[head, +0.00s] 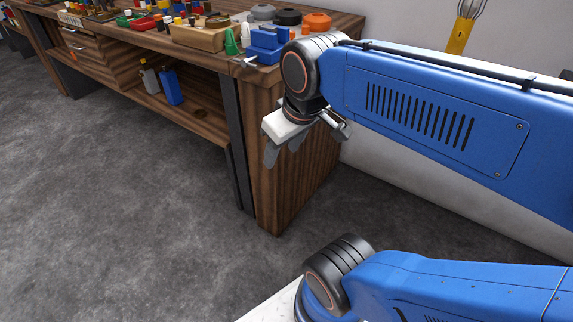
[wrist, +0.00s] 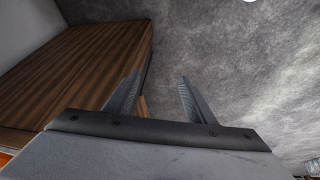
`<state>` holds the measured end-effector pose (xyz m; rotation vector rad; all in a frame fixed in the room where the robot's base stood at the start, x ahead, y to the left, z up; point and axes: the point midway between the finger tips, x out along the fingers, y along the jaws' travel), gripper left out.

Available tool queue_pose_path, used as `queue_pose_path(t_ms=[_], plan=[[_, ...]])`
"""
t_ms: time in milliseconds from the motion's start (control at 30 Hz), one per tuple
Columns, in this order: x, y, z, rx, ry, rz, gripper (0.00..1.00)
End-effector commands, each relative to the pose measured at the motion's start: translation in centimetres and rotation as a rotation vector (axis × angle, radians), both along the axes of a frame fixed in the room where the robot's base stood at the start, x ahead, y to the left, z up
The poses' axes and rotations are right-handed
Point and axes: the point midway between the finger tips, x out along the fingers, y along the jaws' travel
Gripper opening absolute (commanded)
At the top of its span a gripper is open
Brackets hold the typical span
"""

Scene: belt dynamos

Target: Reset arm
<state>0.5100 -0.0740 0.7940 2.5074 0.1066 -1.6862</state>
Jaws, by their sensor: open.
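My gripper (head: 281,150) hangs at the end of my blue arm in the head view, in front of the right end of the wooden workbench (head: 292,180). Its fingers point down. In the wrist view my gripper (wrist: 158,97) shows two grey fingers set apart with nothing between them. The bench's wooden end panel (wrist: 85,75) lies to the left of the fingers there, and grey floor (wrist: 225,50) lies behind and to the right. I cannot tell whether the gripper touches the bench, but no contact shows.
The bench top carries a blue vise (head: 265,42), a green cone (head: 231,42), a wooden block holder (head: 198,36), and several coloured bins and rolls. Bottles (head: 171,87) stand on the lower shelf. A yellow tool holder (head: 461,35) is at the wall. The floor (head: 130,210) at left is clear.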

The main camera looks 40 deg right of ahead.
Motion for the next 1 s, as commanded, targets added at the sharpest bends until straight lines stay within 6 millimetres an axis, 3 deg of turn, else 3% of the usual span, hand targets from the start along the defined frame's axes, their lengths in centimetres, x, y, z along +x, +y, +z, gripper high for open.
queue_pose_path(t_ms=[100,233,1000], plan=[[-1.5,0.3,-2.3,0.04,-0.018,-0.08,0.5],[-2.0,0.5,-3.2,0.058,-0.028,-0.118,0.5],[-2.0,0.5,-3.2,0.059,-0.027,-0.121,0.5]])
